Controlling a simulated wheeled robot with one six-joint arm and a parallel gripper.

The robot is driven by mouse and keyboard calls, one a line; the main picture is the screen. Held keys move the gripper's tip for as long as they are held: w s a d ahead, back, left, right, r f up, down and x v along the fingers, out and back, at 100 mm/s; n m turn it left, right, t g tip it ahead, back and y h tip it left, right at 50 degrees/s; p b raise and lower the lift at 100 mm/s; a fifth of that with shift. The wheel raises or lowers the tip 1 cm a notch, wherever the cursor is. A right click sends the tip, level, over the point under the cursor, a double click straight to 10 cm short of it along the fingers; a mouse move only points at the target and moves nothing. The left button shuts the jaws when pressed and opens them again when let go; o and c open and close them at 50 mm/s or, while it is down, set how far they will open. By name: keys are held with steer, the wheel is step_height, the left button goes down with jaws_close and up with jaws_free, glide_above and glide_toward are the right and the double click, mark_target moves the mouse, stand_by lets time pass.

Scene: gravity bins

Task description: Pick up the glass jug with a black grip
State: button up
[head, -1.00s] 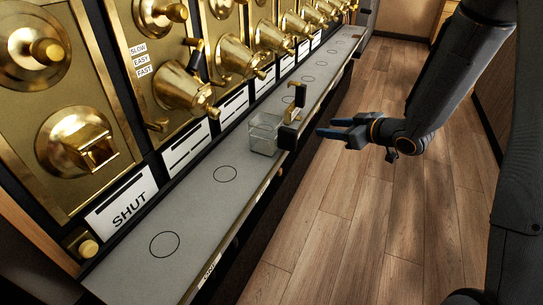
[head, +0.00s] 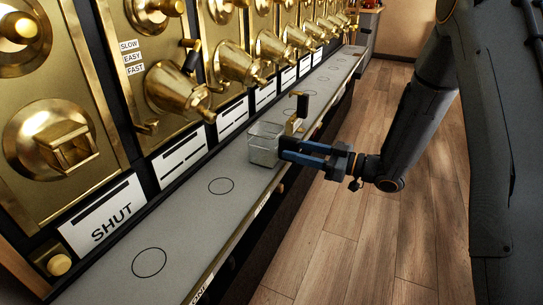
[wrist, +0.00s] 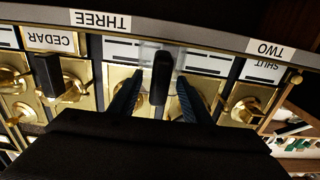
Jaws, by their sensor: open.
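The glass jug (head: 263,150) is a clear, square-sided vessel on the grey shelf, below a brass spout. Its black grip (wrist: 161,78) stands upright in the middle of the wrist view, with the clear jug (wrist: 147,53) behind it. My gripper (head: 284,150) is at the jug's aisle side. In the wrist view my open fingers (wrist: 160,92) lie one on each side of the grip, with gaps showing; I cannot tell whether they touch it. In the head view the fingers hide most of the grip.
A brass bracket with a dark top (head: 297,115) rises near the jug. Brass bins with spouts (head: 172,88) line the wall above the narrow shelf (head: 195,215), which has marked circles. The near shelf is bare. The wooden aisle floor (head: 345,240) is clear.

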steer(key=shift+x, duration=0.8)
steer(key=shift+c, duration=0.5)
jaws_close()
step_height(320, 180, up, 10)
steer(key=shift+p, duration=1)
